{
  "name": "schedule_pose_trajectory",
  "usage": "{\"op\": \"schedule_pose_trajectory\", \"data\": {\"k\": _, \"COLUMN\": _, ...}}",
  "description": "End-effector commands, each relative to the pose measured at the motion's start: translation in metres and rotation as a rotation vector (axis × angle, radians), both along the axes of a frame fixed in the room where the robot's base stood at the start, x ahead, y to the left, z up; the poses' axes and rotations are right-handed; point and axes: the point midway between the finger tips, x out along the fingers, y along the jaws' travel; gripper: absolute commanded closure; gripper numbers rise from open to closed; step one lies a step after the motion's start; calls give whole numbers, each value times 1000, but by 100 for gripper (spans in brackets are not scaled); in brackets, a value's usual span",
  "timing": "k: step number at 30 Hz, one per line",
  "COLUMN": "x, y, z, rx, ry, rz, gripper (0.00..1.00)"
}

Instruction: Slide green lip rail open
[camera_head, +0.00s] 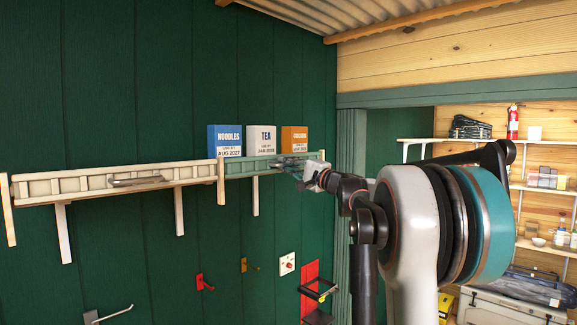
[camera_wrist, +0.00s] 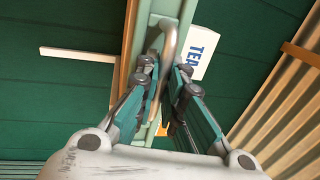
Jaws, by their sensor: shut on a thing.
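The green lip rail (camera_head: 240,168) runs along the front of the right part of the wall shelf. In the wrist view the green rail (camera_wrist: 164,8) runs up the middle, with a curved metal handle (camera_wrist: 169,42) on it. My gripper (camera_head: 292,165) is at the rail's right half. In the wrist view my gripper (camera_wrist: 164,68) has its fingers on both sides of the handle, shut on it. The fingers hide part of the handle.
A cream lip rail (camera_head: 75,185) with its own handle fronts the left part of the shelf. Boxes of noodles (camera_head: 225,141), tea (camera_head: 261,140) and an orange one (camera_head: 294,139) stand behind the green rail. Wall hooks and a red panel (camera_head: 309,275) are below.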

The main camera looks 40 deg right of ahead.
Motion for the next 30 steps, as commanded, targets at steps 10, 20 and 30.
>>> {"op": "schedule_pose_trajectory", "data": {"k": 10, "x": 0, "y": 0, "z": -53, "rx": 0, "ry": 0, "rz": 0, "gripper": 100}}
{"op": "schedule_pose_trajectory", "data": {"k": 20, "x": 0, "y": 0, "z": -63, "rx": 0, "ry": 0, "rz": 0, "gripper": 100}}
{"op": "schedule_pose_trajectory", "data": {"k": 30, "x": 0, "y": 0, "z": -62, "rx": 0, "ry": 0, "rz": 0, "gripper": 70}}
